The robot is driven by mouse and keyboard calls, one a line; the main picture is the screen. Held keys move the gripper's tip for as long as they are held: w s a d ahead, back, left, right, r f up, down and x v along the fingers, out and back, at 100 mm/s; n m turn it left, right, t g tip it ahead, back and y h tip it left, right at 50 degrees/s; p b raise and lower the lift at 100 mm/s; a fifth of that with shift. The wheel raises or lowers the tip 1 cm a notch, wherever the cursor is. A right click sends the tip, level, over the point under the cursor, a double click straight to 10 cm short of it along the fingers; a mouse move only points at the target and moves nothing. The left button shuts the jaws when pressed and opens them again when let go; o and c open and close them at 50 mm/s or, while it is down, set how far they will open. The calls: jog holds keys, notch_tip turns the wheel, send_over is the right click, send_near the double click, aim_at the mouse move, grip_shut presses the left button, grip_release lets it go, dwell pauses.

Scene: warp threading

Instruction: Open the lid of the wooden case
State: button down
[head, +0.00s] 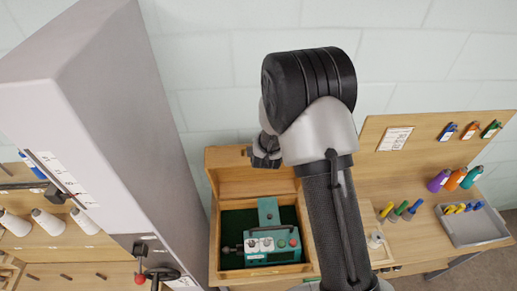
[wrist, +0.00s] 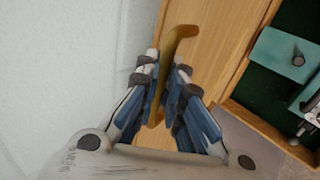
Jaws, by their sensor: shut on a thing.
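The wooden case (head: 214,258) stands on the bench in the head view. Its lid (head: 228,182) is raised and stands up at the back, so the dark green inside shows. My gripper (head: 262,158) is at the top edge of the lid, partly hidden by my arm. In the wrist view the blue-padded fingers of my gripper (wrist: 168,75) are shut on a curved brass-coloured handle (wrist: 180,40). The lid's wood (wrist: 220,55) lies behind the handle, and the case's inside shows at the right.
A teal device with buttons (head: 270,242) sits inside the case. A tall grey cabinet (head: 95,120) stands close at the left, and a pale wall lies behind. Coloured tools and a grey tray (head: 480,228) are at the right.

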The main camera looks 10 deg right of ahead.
jog(key=shift+w+r, duration=0.15)
jog(key=shift+r, duration=0.1)
jog(key=c, duration=1.9)
grip_release()
jog(key=shift+c, duration=0.2)
jog(key=shift+o, duration=1.2)
jog(key=shift+s+f, duration=0.1)
jog(key=shift+s, duration=0.1)
jog(key=v, duration=1.2)
jog(key=shift+a, duration=0.15)
